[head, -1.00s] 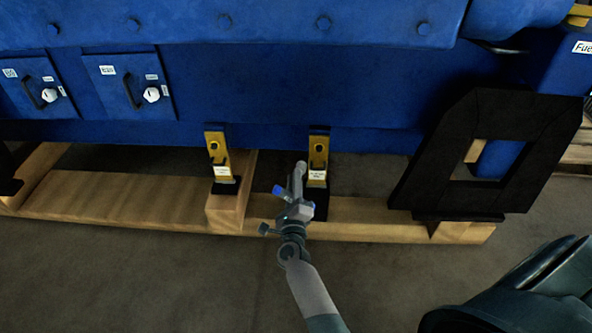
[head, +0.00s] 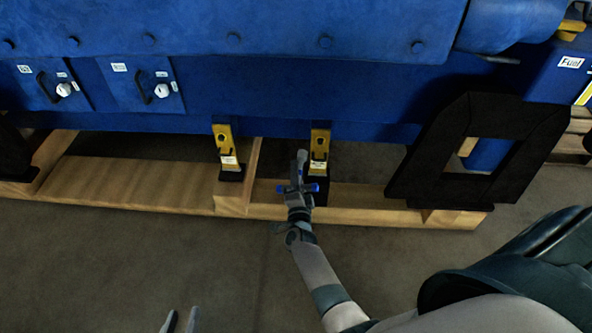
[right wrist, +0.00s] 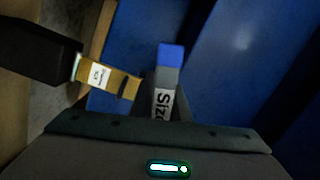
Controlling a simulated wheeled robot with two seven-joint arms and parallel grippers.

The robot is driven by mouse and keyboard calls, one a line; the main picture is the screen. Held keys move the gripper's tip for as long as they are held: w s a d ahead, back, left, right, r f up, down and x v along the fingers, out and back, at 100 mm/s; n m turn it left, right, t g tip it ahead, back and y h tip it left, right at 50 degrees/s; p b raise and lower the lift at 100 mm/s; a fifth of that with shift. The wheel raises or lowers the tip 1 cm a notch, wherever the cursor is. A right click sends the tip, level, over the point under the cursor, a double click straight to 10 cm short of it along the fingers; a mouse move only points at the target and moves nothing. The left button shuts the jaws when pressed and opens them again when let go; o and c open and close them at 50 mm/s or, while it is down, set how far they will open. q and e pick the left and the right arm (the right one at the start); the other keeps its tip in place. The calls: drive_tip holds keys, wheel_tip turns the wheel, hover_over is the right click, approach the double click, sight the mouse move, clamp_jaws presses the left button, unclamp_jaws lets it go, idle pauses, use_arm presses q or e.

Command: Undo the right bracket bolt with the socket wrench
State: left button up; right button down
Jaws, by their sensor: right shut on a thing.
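The right bracket (head: 319,148) is a yellow plate with a dark bolt, a white label and a black foot, below the blue engine. It also shows in the right wrist view (right wrist: 122,84). My right gripper (head: 298,193) is shut on the socket wrench (head: 301,163), just left of the bracket's lower part. In the right wrist view the wrench (right wrist: 168,78) is grey with a blue end and a partly hidden "Size" label. I cannot tell whether it touches the bracket; the bolt is not clear there. My left gripper (head: 181,320) is empty, fingertips apart, low in the head view.
A second yellow bracket (head: 224,145) stands to the left. A wooden pallet beam (head: 365,203) runs beneath the blue engine (head: 250,90). A black angular stand (head: 425,165) is at the right. The grey floor in front is clear.

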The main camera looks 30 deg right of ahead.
drive_tip(key=shift+s+a+p, duration=0.3)
drive_tip(key=shift+s+a, duration=0.15)
drive_tip(key=shift+s, duration=0.15)
drive_tip(key=shift+r, duration=0.1)
wheel_tip(320, 180, up, 3)
drive_tip(key=m, duration=0.2)
drive_tip(key=m+h+b, duration=0.1)
drive_tip(key=m, duration=0.1)
drive_tip(key=shift+f+m, duration=0.2)
drive_tip(key=shift+m, duration=0.1)
